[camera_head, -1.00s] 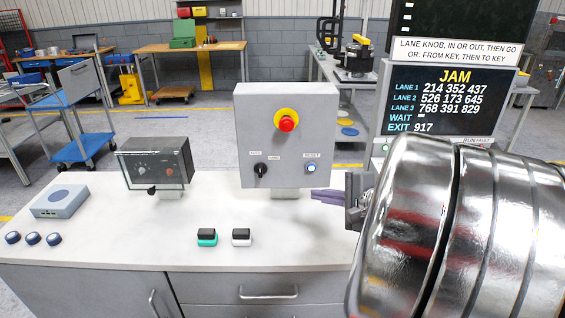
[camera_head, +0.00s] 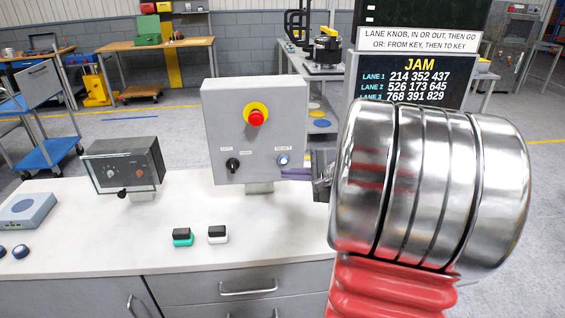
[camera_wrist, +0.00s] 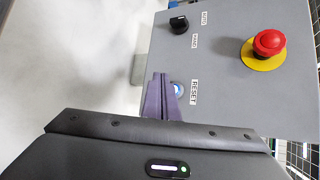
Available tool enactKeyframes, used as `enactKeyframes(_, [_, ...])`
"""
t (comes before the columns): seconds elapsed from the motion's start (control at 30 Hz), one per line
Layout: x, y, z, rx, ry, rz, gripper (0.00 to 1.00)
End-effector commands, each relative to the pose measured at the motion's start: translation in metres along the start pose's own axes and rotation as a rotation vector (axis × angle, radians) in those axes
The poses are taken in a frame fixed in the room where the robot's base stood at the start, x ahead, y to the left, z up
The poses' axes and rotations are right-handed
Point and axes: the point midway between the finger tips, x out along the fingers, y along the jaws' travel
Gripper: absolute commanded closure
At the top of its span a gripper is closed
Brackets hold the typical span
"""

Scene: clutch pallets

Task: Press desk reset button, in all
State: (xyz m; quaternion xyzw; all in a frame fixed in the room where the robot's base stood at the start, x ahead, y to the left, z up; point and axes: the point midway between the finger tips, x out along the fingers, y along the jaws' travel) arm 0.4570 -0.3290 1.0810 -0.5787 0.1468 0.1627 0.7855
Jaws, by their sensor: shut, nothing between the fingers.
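The grey control box (camera_head: 262,112) stands on the white desk. Its reset button (camera_head: 283,160) is a small blue-lit button at the lower right of the face, under a RESET label. My gripper (camera_head: 286,174) is shut and empty, its purple fingers just below and right of the button in the head view. In the wrist view the shut fingers (camera_wrist: 162,92) reach the button's edge and partly cover the blue-lit reset button (camera_wrist: 178,88). I cannot tell whether they touch it.
A red emergency stop (camera_head: 256,117) on a yellow ring and a black selector knob (camera_head: 232,165) share the box face. A dark meter box (camera_head: 124,166) stands left on the desk (camera_head: 120,240). A screen (camera_head: 418,80) reading JAM stands behind my arm.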

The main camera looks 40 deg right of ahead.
Motion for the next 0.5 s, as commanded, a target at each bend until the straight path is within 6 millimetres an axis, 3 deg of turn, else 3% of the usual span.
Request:
enactKeyframes(0.2, [0.014, -0.01, -0.01, 0.0, -0.002, 0.0, 1.0])
enactKeyframes(0.5, [0.019, -0.014, -0.014, -0.001, -0.001, 0.0, 1.0])
